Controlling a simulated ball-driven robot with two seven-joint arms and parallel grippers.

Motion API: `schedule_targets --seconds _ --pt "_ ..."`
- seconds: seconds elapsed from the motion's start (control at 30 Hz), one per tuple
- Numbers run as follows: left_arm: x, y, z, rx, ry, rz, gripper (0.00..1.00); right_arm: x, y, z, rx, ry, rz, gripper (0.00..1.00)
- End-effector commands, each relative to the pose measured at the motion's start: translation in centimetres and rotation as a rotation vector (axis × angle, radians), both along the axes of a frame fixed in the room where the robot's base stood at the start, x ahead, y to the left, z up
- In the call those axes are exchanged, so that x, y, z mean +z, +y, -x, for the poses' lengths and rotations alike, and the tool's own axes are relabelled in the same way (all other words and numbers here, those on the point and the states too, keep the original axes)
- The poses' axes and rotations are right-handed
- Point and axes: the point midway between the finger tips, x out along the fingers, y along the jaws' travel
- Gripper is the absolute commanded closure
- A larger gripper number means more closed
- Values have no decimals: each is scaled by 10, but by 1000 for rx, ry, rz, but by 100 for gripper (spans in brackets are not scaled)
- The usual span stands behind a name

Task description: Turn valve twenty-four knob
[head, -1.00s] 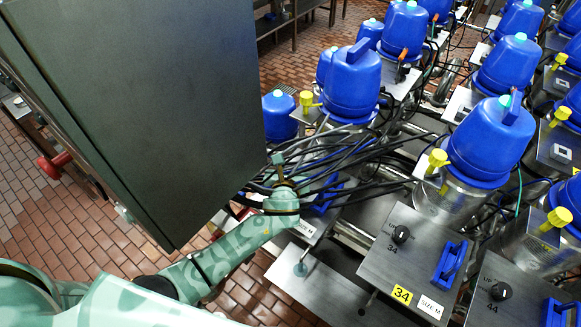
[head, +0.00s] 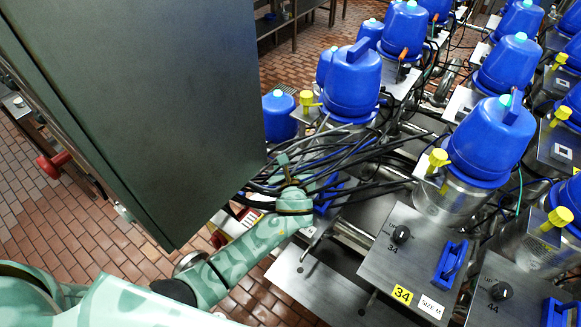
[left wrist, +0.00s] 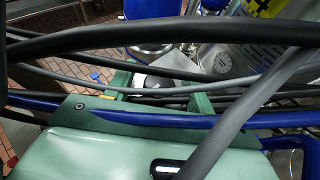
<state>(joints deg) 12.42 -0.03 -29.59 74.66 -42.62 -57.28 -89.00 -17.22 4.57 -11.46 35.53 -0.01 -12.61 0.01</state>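My left gripper (head: 293,172) is among black cables, over the panel to the left of the one marked 34. In the left wrist view its two green fingers (left wrist: 161,95) stand apart, with cables crossing in front. A small dark and pale shape (left wrist: 148,82) shows between them; I cannot tell whether it is a knob. No knob marked 24 can be made out. A blue handle (head: 328,194) shows just right of the gripper, partly covered. The black knob marked 34 (head: 401,234) is in plain view on its panel (head: 375,265). My right gripper is not in view.
A large dark cabinet (head: 150,95) fills the upper left. Thick cables (head: 365,160) surround the gripper. Blue-topped vessels (head: 352,82) with yellow valves (head: 437,158) stand behind and to the right. Another knob, marked 44 (head: 501,291), is at the lower right.

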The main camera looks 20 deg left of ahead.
Motion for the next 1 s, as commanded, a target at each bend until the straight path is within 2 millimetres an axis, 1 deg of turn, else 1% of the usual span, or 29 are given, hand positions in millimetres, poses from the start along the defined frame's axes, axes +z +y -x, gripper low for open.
schedule_targets --seconds 0.23,0.37,0.47,0.7,0.8,0.9,1.0 --pt "0 0 1 -1 0 0 46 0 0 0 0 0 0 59" --pt "4 -4 10 -1 0 3 46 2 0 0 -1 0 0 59" --pt "12 -10 28 -2 2 4 46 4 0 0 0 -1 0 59" --pt "36 -30 86 -2 1 4 46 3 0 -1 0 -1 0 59" --pt "45 -37 107 -1 2 3 46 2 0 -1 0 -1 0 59" --pt "53 -42 124 0 2 3 46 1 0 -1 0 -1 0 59" --pt "58 -46 135 -1 1 2 46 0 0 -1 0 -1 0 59"
